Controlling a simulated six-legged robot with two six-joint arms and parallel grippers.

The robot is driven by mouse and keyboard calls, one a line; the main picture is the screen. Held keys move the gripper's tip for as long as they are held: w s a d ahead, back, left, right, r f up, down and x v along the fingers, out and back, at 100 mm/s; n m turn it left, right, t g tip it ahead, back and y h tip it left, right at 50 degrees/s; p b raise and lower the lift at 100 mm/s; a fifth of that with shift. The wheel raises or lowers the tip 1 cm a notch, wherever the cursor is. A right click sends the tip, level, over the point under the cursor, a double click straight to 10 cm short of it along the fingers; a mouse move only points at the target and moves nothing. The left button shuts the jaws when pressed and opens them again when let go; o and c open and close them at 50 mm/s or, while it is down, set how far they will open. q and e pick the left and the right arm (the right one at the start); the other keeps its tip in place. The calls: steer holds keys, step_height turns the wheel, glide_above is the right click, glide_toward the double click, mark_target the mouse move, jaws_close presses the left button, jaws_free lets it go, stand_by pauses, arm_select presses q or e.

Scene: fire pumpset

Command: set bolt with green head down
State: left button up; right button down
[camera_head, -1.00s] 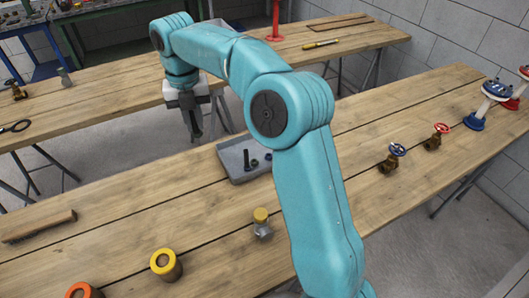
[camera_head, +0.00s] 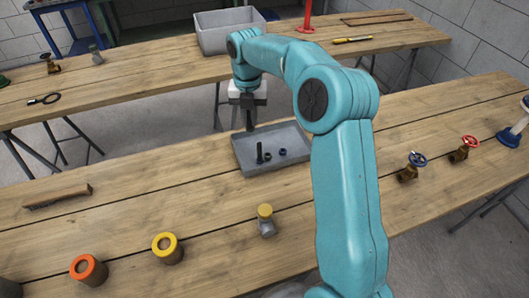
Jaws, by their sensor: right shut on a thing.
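My right gripper (camera_head: 249,108) hangs from the teal arm at the back edge of the grey tray (camera_head: 240,163), pointing down. It is shut on a slim dark piece, taken as the bolt with green head (camera_head: 250,124), which sticks out below the jaws. The green head cannot be made out there. Whether the piece is beyond the tray wall or above it is hard to tell. In the tray a dark bolt (camera_head: 260,152) stands upright, with a small blue piece (camera_head: 268,156) and a small green piece (camera_head: 283,152) to its right. My left gripper is out of view.
A yellow-topped fitting (camera_head: 265,220), yellow ring (camera_head: 166,247) and orange ring (camera_head: 88,269) stand in front. A wooden strip (camera_head: 57,196) lies left; blue-wheel (camera_head: 411,166) and red-wheel (camera_head: 463,148) valves stand right. A grey bin (camera_head: 222,38) is on the back bench.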

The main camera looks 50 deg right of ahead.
step_height(320, 180, down, 14)
steer(key=shift+s+d+r+p, duration=0.1)
steer(key=shift+d+p, duration=0.05)
steer(key=shift+p, duration=0.35)
step_height(320, 180, down, 4)
steer(key=shift+f+p, duration=0.1)
steer(key=shift+p, duration=0.2)
steer(key=shift+f, duration=0.15)
steer(key=c, duration=1.1)
jaws_free()
steer(key=shift+f, duration=0.15)
